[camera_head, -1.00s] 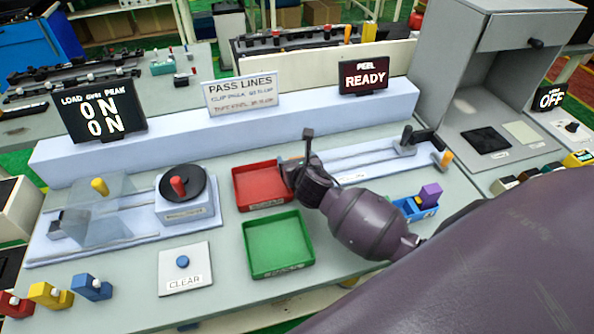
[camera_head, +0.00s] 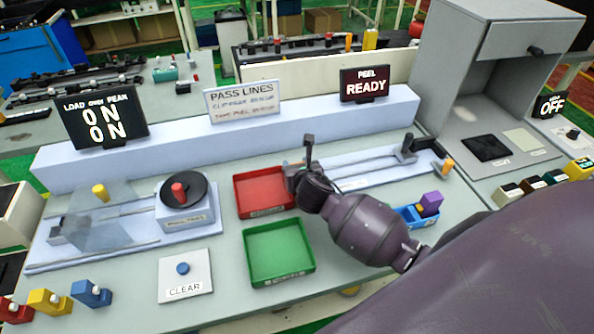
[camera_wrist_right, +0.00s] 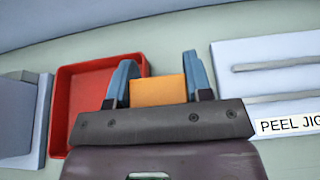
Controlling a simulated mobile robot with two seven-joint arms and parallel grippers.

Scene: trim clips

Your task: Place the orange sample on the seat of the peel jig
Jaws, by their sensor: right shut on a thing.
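My right gripper (camera_wrist_right: 160,88) is shut on the orange sample (camera_wrist_right: 157,91), which shows between its two blue-grey fingers in the right wrist view. In the head view this gripper (camera_head: 298,172) is over the left end of the peel jig (camera_head: 375,163), beside the red tray. The sample is mostly hidden there behind the gripper. The jig has two rails, a black clamp-like block and an orange knob (camera_head: 442,167) at its right end. Its label (camera_wrist_right: 288,125) shows at the right of the wrist view. The seat itself cannot be made out. My left gripper is out of view.
A red tray (camera_head: 239,186) and a green tray (camera_head: 250,262) lie left of and below my right gripper. The peel sign (camera_head: 364,84) reads READY. A raised ledge (camera_head: 300,110) runs behind the jig.

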